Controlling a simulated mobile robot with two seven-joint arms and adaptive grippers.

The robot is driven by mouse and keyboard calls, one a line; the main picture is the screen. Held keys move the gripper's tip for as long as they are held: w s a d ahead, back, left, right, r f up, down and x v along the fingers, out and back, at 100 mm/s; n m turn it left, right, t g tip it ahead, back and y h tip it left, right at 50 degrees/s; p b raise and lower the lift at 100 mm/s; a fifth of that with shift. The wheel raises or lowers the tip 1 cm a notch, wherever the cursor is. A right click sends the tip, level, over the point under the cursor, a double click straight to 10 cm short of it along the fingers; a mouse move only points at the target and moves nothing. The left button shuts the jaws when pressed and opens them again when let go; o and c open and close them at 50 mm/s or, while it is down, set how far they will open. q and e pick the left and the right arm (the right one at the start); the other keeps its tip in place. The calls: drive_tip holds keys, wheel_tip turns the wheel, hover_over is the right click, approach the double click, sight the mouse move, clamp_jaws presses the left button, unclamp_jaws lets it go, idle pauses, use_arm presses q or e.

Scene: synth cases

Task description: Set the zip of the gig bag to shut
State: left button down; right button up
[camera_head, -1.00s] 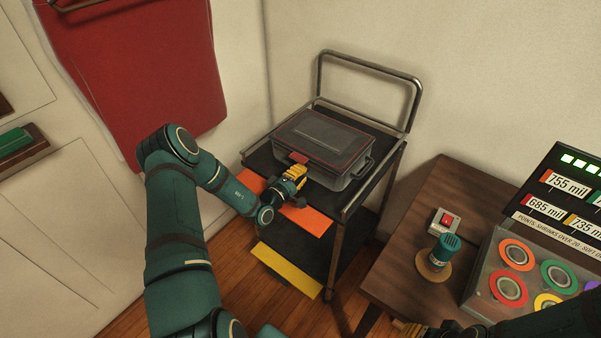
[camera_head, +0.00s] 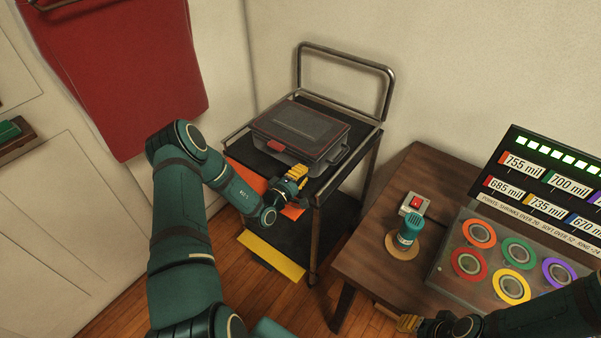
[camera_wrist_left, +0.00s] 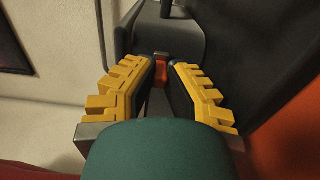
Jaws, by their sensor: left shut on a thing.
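The gig bag (camera_head: 301,126) is a dark grey case with red piping round its lid, lying closed-looking on the trolley. A red patch (camera_head: 281,145) sits on its front edge. My left gripper (camera_head: 300,172) is at the front side, right of that patch. In the left wrist view my left gripper (camera_wrist_left: 162,72) is shut on a small red zip pull (camera_wrist_left: 162,60), against the grey bag side (camera_wrist_left: 180,38). The fingers hide the pull in the head view. How far the zip runs is too small to tell. My right gripper (camera_head: 407,323) is at the bottom edge, partly cut off.
The trolley (camera_head: 376,150) has a raised metal handle behind the bag and orange and yellow shelf edges. A wooden table (camera_head: 378,240) at right holds a red-button box (camera_head: 414,204), a teal tool (camera_head: 408,232) and a panel of coloured rings (camera_head: 500,255). A red cloth (camera_head: 125,75) hangs at left.

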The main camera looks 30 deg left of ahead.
use_arm(q)
drive_tip(key=shift+d, duration=0.2)
drive_tip(key=c, duration=1)
unclamp_jaws()
drive_tip(key=shift+s+a, duration=0.1)
drive_tip(key=shift+s, duration=0.2)
drive_tip(key=s, duration=1.1)
drive_tip(key=shift+s+a, duration=0.2)
drive_tip(key=shift+a, duration=0.2)
